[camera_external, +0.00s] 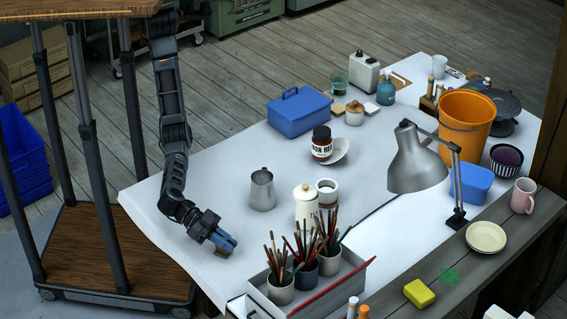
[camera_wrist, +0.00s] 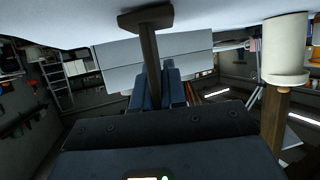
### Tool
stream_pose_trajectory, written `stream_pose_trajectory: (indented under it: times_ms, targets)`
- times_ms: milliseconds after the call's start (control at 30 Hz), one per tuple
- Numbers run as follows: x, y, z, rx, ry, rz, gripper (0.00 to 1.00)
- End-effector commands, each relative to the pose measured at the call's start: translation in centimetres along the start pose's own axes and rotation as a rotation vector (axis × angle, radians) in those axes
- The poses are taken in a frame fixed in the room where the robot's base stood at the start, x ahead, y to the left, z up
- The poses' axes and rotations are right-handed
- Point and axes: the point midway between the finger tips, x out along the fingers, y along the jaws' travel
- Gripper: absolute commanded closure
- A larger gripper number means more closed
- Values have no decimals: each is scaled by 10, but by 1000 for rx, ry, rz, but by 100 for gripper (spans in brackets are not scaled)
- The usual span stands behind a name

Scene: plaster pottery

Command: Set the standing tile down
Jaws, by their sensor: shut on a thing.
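The standing tile (camera_wrist: 150,45) shows in the wrist view as a dark brown upright strip with a wider flat foot at its end. My gripper (camera_wrist: 157,78) has its blue fingers shut on the strip, with the foot sticking out beyond them towards the white tabletop. I cannot tell whether the foot touches the table.
A grey tray (camera_external: 262,302) with brush cups (camera_external: 280,286) stands just right of my gripper, towards the front. A metal pitcher (camera_external: 262,190) and a cream lidded jar (camera_external: 305,203) stand behind it to the right. The cloth left of the pitcher is clear.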

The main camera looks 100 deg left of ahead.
Motion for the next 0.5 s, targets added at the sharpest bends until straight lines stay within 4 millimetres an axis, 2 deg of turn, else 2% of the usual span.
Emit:
stream_pose_trajectory:
  times_ms: [267, 300, 500]
  targets:
    - [1, 0, 3, -1, 0, 0, 100]
    - [1, 0, 2, -1, 0, 0, 86]
    - [1, 0, 2, 0, 0, -1, 67]
